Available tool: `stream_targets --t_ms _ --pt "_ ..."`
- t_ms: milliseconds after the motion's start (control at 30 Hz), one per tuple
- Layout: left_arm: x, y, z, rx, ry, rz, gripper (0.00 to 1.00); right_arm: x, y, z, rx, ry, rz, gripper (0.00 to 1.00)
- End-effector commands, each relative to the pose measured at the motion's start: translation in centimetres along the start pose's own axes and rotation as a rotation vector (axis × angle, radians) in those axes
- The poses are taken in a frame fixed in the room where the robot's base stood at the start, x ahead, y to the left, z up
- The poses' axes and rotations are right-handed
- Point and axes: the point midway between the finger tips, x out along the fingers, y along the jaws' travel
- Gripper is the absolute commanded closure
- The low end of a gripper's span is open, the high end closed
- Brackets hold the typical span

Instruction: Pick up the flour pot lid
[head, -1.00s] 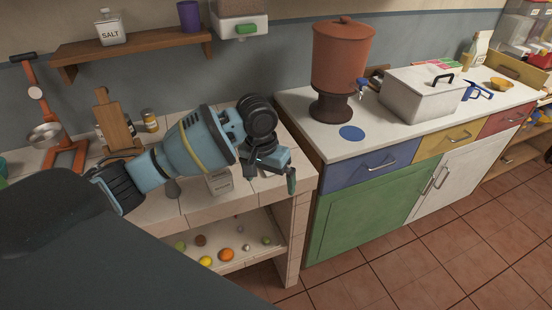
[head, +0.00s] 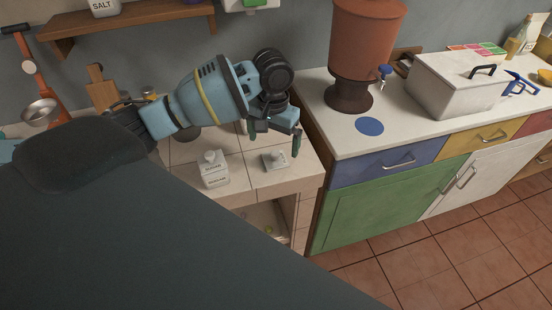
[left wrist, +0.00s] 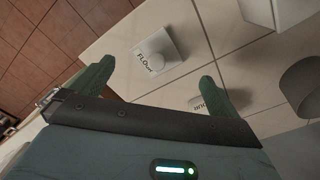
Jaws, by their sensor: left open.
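The flour pot lid (head: 275,160) is a small white square piece with a knob, lying on the tiled counter. In the left wrist view the lid (left wrist: 172,45) shows the word FLOUR beside its round knob. My left gripper (head: 274,138) is open and empty, just above and behind the lid in the head view. In the left wrist view the open fingers (left wrist: 152,88) lie below the lid in the picture, apart from it. My right gripper is not in view.
A white lidded pot (head: 213,170) stands on the tiles left of the lid. The tiled counter's front edge is close to the lid. A higher white worktop (head: 345,135) adjoins on the right, with a terracotta dispenser (head: 364,40) and a white box (head: 455,85).

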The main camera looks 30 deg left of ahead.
Motion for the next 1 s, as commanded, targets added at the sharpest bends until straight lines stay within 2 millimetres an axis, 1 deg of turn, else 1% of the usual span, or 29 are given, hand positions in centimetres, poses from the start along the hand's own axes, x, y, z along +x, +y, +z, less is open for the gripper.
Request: stream_targets --t_ms 67,133,300,400,533,733,767,1000 --pt "0.1 0.0 0.0 0.000 0.001 0.000 0.00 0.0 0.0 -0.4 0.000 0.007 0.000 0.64" --pt "0.8 0.1 0.0 0.000 -0.001 -0.001 0.00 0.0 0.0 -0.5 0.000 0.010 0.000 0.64" --pt "3.3 0.5 0.0 0.000 -0.002 0.000 0.00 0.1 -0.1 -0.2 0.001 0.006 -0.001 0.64" --pt "4.5 0.5 0.0 0.000 0.000 -0.001 0.00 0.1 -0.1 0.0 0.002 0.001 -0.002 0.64" --pt "5.0 0.4 -0.1 0.000 0.003 -0.001 0.00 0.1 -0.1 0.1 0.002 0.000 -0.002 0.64" --pt "5.0 0.5 -0.1 0.000 0.004 0.000 0.00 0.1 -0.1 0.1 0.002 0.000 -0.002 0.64" --pt "5.0 0.5 -0.1 0.000 0.004 0.000 0.03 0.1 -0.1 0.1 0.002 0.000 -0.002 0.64" --pt "5.0 0.5 -0.1 0.000 0.004 0.000 0.34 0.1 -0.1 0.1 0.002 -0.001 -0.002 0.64"
